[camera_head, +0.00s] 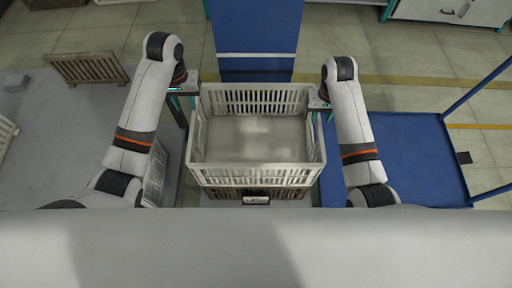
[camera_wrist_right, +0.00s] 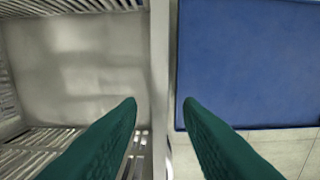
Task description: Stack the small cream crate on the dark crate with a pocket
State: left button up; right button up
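The small cream crate (camera_head: 256,176) is in the middle of the head view, empty and upright. Below it, a strip of the dark crate (camera_head: 228,192) shows with a pale pocket (camera_head: 257,200) on its near side; the rest is hidden. The cream crate appears to sit on top of it, but exact seating cannot be told. My right gripper (camera_head: 318,103) is at the crate's right wall. In the right wrist view its green fingers (camera_wrist_right: 160,103) are apart on either side of the wall, with gaps. My left gripper (camera_head: 188,90) is at the left wall; its fingers are unclear.
A blue platform (camera_head: 405,150) with rails lies to the right. A blue panel (camera_head: 255,35) stands behind the crates. A brown crate (camera_head: 88,68) and a partly seen cream crate (camera_head: 5,132) are on the grey surface (camera_head: 60,130) at left.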

notch_tip(320, 180, up, 6)
jog(key=shift+r, duration=0.1)
dwell(0.7)
